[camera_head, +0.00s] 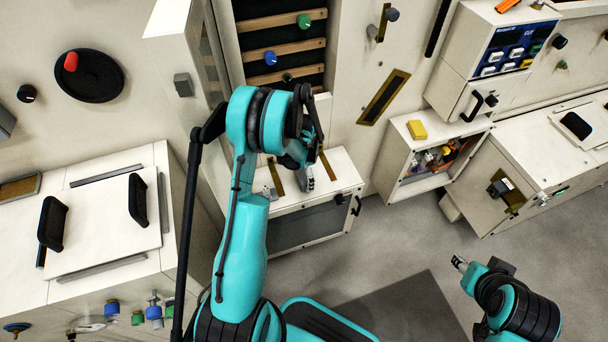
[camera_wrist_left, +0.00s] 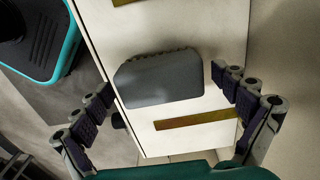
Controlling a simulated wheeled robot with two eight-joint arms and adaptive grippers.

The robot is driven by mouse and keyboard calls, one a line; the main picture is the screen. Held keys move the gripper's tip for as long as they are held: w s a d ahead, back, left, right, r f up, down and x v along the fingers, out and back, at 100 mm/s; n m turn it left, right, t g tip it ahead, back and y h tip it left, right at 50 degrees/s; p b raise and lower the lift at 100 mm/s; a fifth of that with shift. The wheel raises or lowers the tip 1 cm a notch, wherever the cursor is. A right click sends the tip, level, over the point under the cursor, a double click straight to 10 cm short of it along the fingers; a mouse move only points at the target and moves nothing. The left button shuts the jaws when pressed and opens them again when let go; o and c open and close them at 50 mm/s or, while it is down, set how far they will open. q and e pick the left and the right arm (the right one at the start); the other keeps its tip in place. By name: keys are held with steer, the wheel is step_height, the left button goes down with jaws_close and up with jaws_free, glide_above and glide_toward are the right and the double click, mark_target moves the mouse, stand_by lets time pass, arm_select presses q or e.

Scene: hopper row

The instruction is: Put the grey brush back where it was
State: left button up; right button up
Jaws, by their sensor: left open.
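The grey brush (camera_wrist_left: 162,82) lies on the white cabinet top between two brass strips in the left wrist view. It is a dark grey block with a ridged far edge. My left gripper (camera_wrist_left: 163,84) is open, with one finger on each side of the brush and visible gaps between them. In the head view my left gripper (camera_head: 292,181) is over the same cabinet top, and the arm and gripper largely hide the brush. My right gripper (camera_head: 460,263) is low over the floor at the right, far from the brush; its jaw opening is too small to judge.
The cabinet (camera_head: 310,228) has a dark front panel and a black handle. An open-fronted box with a yellow block (camera_head: 417,130) on top stands to its right. A rack with coloured knobs (camera_head: 270,58) is behind. Grey floor (camera_head: 385,245) is clear between the arms.

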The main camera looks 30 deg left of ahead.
arm_select(q)
steer(key=shift+r, duration=0.1)
step_height(320, 180, up, 12)
steer(key=p, duration=0.5)
step_height(320, 180, up, 15)
steer(key=n+t, duration=0.3)
steer(key=n, duration=0.1)
glide_above(304, 174)
steer(key=s+d, duration=0.7)
steer(key=d, duration=0.2)
steer(key=s+d+r+n+t, duration=0.3)
steer(key=s+d, duration=0.3)
steer(key=s, duration=0.5)
steer(key=shift+s+d+r+n+t, duration=0.15)
steer(key=shift+s+r+n+t, duration=0.2)
steer(key=shift+n+t, duration=0.25)
